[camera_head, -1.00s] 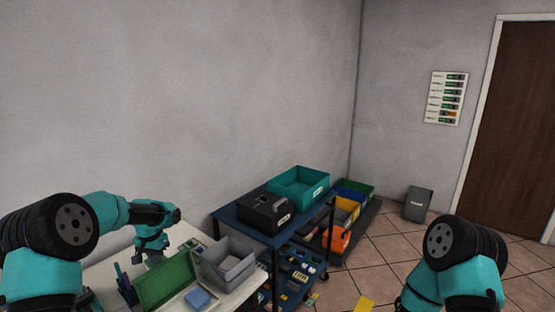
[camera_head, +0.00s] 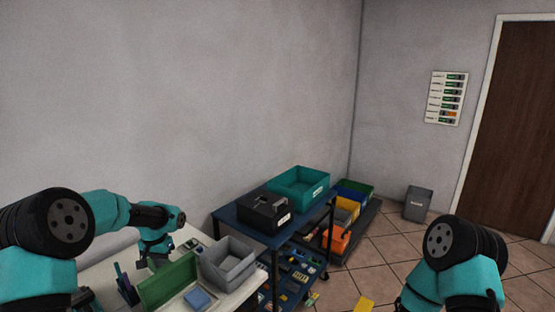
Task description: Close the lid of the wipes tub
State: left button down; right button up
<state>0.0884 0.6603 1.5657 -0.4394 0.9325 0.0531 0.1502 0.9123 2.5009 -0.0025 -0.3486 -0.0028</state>
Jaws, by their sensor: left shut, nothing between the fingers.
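A green panel (camera_head: 166,282), which looks like a raised lid, stands tilted on the white table at the lower left. A light blue block (camera_head: 198,298) lies just in front of it. I take this to be the wipes tub, but its body is cut off by the lower edge. My left gripper (camera_head: 155,261) is shut and empty, pointing down behind the green panel. Its fingertips are partly hidden, and I cannot tell if they touch the panel. My right arm shows at the lower right; its gripper is out of view.
A grey open bin (camera_head: 229,262) stands right of the green panel. Dark pens or tools (camera_head: 125,284) stand to its left. A blue cart (camera_head: 232,216) beyond the table carries a black case (camera_head: 264,212) and a teal bin (camera_head: 300,188).

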aim_at(168, 269)
pick_arm(q)
jog(key=shift+s+d+r, duration=0.15)
jog(key=shift+s+d, duration=0.6)
jog(key=shift+d, duration=0.25)
jog(key=shift+s+d+r, duration=0.1)
jog(key=shift+s+d, duration=0.65)
jog(key=shift+d, duration=0.25)
jog(key=shift+r, duration=3)
